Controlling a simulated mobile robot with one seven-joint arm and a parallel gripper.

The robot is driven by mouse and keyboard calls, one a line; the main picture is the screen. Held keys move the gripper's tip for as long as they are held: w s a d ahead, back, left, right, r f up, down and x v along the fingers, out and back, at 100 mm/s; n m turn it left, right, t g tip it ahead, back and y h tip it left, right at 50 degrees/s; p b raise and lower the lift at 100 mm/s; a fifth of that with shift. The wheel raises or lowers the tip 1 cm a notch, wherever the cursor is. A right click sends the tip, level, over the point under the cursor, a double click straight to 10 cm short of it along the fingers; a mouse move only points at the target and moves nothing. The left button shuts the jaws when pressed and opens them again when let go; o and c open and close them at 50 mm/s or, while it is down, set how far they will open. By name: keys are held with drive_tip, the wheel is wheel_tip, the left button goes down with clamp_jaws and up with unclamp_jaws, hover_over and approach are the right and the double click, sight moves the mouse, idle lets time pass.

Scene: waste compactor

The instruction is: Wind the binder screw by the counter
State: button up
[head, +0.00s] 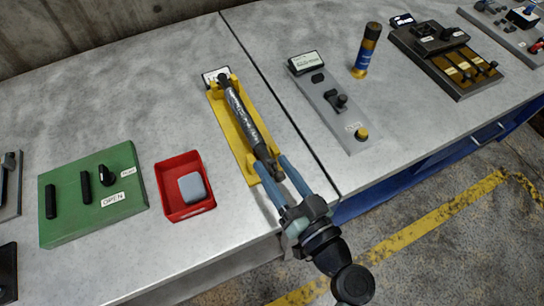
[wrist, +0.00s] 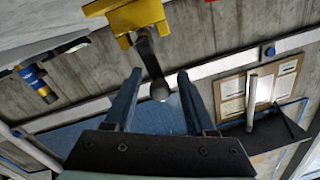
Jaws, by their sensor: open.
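The binder screw (head: 245,118) is a long dark threaded rod with pale lettering, lying along a yellow base (head: 222,112) on the grey bench. A small white plate (head: 212,74) stands at the far end of the base; its marks are too small to read. My gripper (head: 270,164) has two blue fingers, open around the near end of the screw. In the wrist view, a dark crank arm (wrist: 150,58) hangs from the yellow base (wrist: 137,17) and ends in a round knob (wrist: 160,92). The knob appears between the open fingers (wrist: 160,75); I cannot tell whether they touch it.
A red tray (head: 165,197) with a grey-blue block (head: 194,187) and a green panel (head: 95,215) stand left. A grey control panel (head: 338,115), a blue-and-gold cylinder (head: 367,50) and a brown panel (head: 440,62) stand right. The bench's front edge runs below my gripper.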

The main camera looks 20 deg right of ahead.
drive_tip(key=shift+w+a, duration=0.1)
drive_tip(key=shift+w, duration=0.7)
clamp_jaws()
